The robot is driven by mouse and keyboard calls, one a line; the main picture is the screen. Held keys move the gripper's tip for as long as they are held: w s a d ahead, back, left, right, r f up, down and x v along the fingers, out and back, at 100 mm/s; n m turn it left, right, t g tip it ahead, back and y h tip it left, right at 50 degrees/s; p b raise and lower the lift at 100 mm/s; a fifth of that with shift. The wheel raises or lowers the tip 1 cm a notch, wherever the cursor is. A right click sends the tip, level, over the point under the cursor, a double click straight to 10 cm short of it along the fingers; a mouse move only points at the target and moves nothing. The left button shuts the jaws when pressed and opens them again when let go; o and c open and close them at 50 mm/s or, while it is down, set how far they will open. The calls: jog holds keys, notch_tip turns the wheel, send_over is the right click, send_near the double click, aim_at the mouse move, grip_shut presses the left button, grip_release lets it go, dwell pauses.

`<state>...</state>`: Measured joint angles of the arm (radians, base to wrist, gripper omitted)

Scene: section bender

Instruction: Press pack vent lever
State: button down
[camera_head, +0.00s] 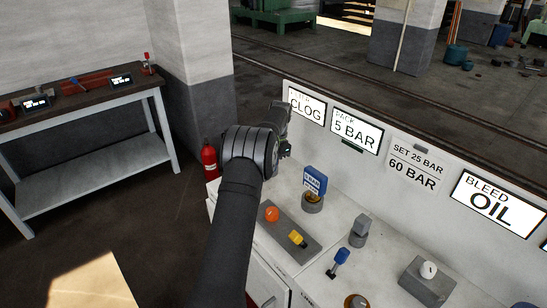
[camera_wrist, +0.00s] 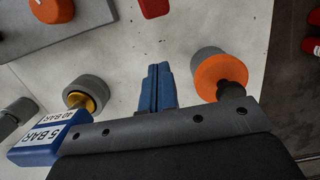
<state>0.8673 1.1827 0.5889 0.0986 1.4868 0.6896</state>
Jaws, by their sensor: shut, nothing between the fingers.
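My gripper (camera_wrist: 157,90) has its blue fingers together and empty, over the light bench top in the wrist view. In the head view my dark wrist covers most of it. No label reads "pack vent lever", so I cannot tell which control that is. A blue tag (camera_head: 315,180) stands over a grey round base at the panel's foot. In the wrist view this tag (camera_wrist: 45,137) reads "5 BAR" beside a grey cylinder with a brass fitting (camera_wrist: 86,96), left of my fingers. An orange-faced grey cylinder (camera_wrist: 220,76) is right of them. The fingers appear apart from both.
The back panel carries a "PACK 5 BAR" sign (camera_head: 355,130) and a "BLEED OIL" sign (camera_head: 499,202).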

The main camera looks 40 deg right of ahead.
jog(key=f, duration=0.4)
jog(key=shift+a, duration=0.35)
jog(key=shift+a+r, duration=0.2)
jog(key=shift+a, duration=0.25)
jog(key=shift+a+r, duration=0.2)
jog(key=shift+a, duration=0.25)
jog(key=shift+a+r, duration=0.4)
jog(key=shift+a, duration=0.45)
jog(key=shift+a+r, duration=0.1)
